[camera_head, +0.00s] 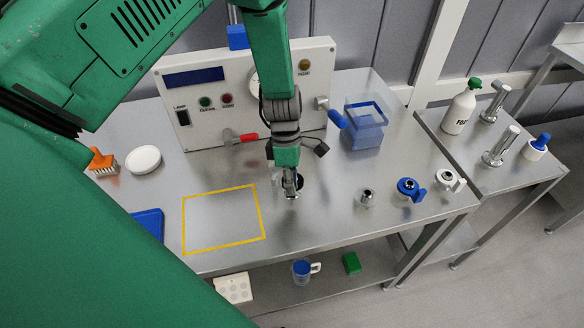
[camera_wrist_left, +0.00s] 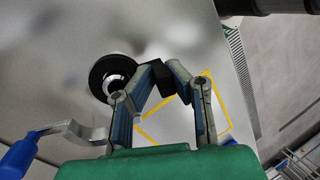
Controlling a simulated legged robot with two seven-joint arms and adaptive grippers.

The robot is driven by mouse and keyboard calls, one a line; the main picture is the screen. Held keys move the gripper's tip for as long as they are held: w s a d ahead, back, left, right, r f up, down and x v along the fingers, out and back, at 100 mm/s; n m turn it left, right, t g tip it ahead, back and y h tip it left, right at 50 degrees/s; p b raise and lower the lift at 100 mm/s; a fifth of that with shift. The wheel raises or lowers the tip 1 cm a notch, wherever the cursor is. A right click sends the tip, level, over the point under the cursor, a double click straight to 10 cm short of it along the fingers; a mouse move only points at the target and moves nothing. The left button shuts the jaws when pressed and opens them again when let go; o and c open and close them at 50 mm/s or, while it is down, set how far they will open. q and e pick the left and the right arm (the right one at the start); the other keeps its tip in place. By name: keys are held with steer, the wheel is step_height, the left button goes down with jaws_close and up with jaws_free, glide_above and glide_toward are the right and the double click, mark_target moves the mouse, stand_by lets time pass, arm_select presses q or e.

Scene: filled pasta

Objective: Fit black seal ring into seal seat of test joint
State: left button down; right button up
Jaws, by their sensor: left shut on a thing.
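My left gripper (camera_head: 292,184) is low over the bench, right of the yellow outlined square. In the left wrist view its two fingertips (camera_wrist_left: 168,78) are close together on a small dark piece, which looks like the black seal ring (camera_wrist_left: 153,76), mostly hidden by the fingers. Just left of the fingertips is a round black piece with a shiny metal centre, which looks like the test joint (camera_wrist_left: 109,76). In the head view the gripper covers most of it. I cannot tell whether the ring touches its seat. My right gripper is not in view.
A test panel (camera_head: 205,125) with a red handle and a blue handle (camera_head: 337,119) stands behind. A blue-filled clear tank (camera_head: 365,135) is at back right. A metal fitting (camera_head: 367,197), blue fitting (camera_head: 406,188) and white fitting (camera_head: 447,179) stand right. The yellow square (camera_head: 222,190) is empty.

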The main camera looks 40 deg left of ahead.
arm_select(q)
steer(key=shift+s+f, duration=0.1)
steer(key=c, duration=1.5)
jaws_free()
steer(key=shift+o, duration=1.1)
steer(key=shift+v, duration=3.55)
